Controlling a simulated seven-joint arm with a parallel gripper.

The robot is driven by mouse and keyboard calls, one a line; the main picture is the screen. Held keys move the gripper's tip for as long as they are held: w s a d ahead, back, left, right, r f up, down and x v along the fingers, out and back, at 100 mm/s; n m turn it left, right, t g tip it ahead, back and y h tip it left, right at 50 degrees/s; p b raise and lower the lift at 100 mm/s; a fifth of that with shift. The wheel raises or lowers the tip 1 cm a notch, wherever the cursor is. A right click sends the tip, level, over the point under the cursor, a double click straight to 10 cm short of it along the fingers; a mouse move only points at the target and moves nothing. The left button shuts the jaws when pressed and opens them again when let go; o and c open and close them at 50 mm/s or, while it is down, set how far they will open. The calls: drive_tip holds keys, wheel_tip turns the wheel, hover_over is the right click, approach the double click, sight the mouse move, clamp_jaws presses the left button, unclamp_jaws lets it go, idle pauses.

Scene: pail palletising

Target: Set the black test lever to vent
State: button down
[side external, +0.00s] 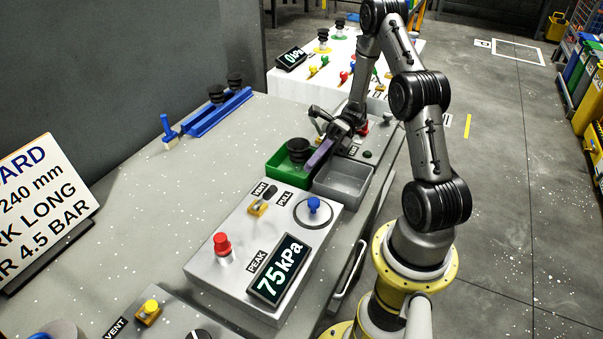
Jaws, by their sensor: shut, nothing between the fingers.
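The black test lever (270,192) has a dark knob and a yellow base, and stands on the light grey control box (225,246). Its knob leans to the upper right of its base, between the VENT label (259,188) and the PULL label (285,199). My gripper (321,152) is above and to the right of the lever, near the green bin and grey tray, apart from the lever. It is shut with nothing held. A purple strip shows at its end; its fingertips are small and partly unclear.
A red knob (222,243), a blue knob (314,204) and a 75 kPa display (277,271) share the box. The green bin (281,168) and grey tray (341,188) stand behind it. A second panel has a yellow-knobbed lever (150,308).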

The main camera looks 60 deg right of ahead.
drive_tip(key=a, duration=0.9)
drive_tip(key=shift+w+a+r, duration=0.1)
drive_tip(key=shift+w+a, duration=0.05)
drive_tip(key=shift+w, duration=0.1)
drive_tip(key=shift+w+r+m, duration=0.35)
drive_tip(key=shift+m, duration=0.25)
drive_tip(key=shift+w, duration=0.1)
drive_tip(key=m, duration=0.2)
drive_tip(key=w+r+m, duration=0.1)
drive_tip(key=m, duration=0.1)
drive_tip(key=shift+w, duration=0.2)
drive_tip(key=m, duration=0.1)
drive_tip(key=w+m, duration=0.1)
drive_tip(key=m, duration=0.1)
drive_tip(key=shift+w+r, duration=0.3)
drive_tip(key=shift+r, duration=0.1)
drive_tip(key=shift+w+m+h, duration=0.15)
drive_tip(key=shift+w+m, duration=0.75)
drive_tip(key=shift+w, duration=0.55)
drive_tip(key=shift+w+m+h, duration=0.15)
drive_tip(key=shift+w+m, duration=0.75)
drive_tip(key=shift+w, duration=0.55)
drive_tip(key=shift+f, duration=0.1)
